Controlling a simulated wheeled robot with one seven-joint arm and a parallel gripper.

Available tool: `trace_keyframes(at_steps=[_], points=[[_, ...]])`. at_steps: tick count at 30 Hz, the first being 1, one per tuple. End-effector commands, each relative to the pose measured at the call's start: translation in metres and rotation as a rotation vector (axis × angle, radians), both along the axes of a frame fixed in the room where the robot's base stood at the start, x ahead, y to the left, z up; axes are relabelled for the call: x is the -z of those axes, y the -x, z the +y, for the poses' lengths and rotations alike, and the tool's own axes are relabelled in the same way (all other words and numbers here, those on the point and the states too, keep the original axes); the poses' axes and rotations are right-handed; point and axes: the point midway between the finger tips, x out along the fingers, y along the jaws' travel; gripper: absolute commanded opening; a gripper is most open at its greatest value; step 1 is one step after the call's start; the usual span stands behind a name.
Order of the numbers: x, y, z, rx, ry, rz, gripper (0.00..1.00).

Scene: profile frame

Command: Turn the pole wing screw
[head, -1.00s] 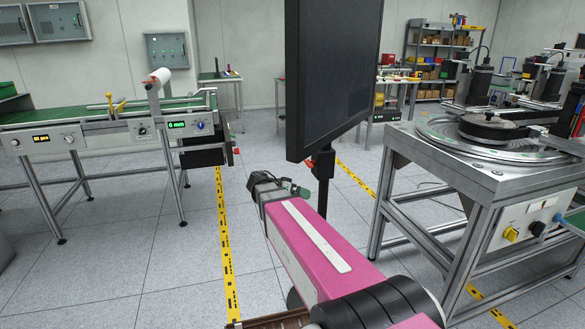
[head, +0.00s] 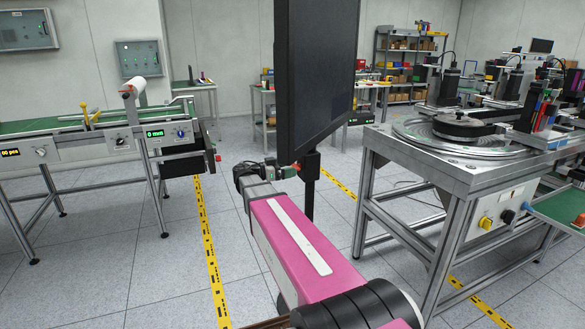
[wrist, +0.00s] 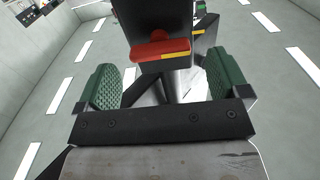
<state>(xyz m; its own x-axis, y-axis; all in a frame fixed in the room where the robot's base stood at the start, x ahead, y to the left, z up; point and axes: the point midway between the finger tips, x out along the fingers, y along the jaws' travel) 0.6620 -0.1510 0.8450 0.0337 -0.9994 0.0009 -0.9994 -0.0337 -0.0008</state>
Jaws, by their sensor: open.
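The pole (head: 309,186) stands upright under a large dark screen (head: 315,75). A red wing screw (wrist: 157,50) with a yellow edge sits on the pole's dark clamp block (wrist: 155,18) in the wrist view. A small red part of it shows beside the pole in the head view (head: 297,167). My gripper (wrist: 163,80) is open, with one green ribbed finger on each side, left and right of the screw. The screw lies between and slightly beyond the fingers, and neither finger appears to touch it. In the head view my gripper (head: 285,171) is just left of the pole, partly hiding the screw.
A machine table with a round turntable (head: 462,134) stands close on the right. A conveyor bench (head: 90,143) is on the left. The large screen hangs over my arm's right side. Open floor with yellow tape (head: 207,240) lies between.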

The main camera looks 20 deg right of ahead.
Motion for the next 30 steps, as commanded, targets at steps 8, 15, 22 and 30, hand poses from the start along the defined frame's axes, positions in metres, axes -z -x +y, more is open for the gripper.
trace_keyframes(at_steps=[8, 15, 22, 30], points=[[0.0, -0.001, -0.026, 0.0, -0.001, 0.001, 0.94], [0.0, -0.001, -0.028, -0.001, -0.001, 0.001, 0.94], [0.0, -0.001, -0.028, -0.001, -0.001, 0.001, 0.48], [0.0, -0.001, -0.028, -0.001, -0.001, 0.011, 0.44]])
